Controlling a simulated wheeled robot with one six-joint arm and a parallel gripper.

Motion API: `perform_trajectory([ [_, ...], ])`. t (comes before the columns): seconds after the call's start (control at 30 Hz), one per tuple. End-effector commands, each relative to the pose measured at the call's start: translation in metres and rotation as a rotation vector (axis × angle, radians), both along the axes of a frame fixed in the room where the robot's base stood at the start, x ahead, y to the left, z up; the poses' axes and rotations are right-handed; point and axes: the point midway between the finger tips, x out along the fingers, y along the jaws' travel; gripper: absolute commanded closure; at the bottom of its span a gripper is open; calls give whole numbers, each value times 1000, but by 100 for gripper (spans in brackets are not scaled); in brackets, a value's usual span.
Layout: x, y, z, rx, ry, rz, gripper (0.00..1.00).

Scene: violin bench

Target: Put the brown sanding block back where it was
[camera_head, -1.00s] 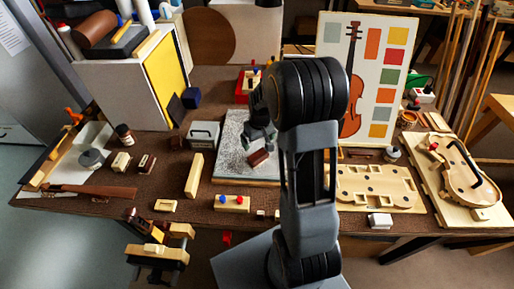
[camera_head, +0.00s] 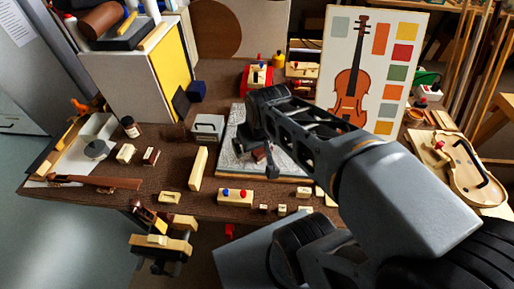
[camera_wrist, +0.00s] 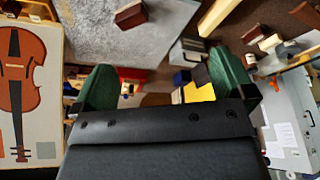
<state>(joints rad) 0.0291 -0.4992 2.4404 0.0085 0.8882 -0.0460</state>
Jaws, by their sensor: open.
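A reddish-brown block (camera_wrist: 130,14), which looks like the sanding block, lies on the grey slab (camera_wrist: 85,32) near the top edge of the wrist view. In the head view the block (camera_head: 258,156) shows only partly on the slab (camera_head: 228,150), beside my arm. My gripper (camera_wrist: 165,82) is open, with its two green fingertips wide apart and nothing between them. The block is beyond the fingers, not touching them. In the head view my gripper is mostly hidden behind my arm, over the slab.
Another dark red block (camera_head: 151,156) stands beside a cream block (camera_head: 125,153) at the left. The violin chart (camera_head: 398,75) stands behind. Small pieces line the front edge.

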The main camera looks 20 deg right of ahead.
Motion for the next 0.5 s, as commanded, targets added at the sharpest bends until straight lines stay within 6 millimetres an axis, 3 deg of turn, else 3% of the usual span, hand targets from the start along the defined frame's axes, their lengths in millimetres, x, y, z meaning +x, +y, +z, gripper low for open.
perform_trajectory([
  [0.2, -19, 7, 3, 4, -30, -3, 0],
  [0.5, -21, 8, 3, 6, -33, -4, 0],
])
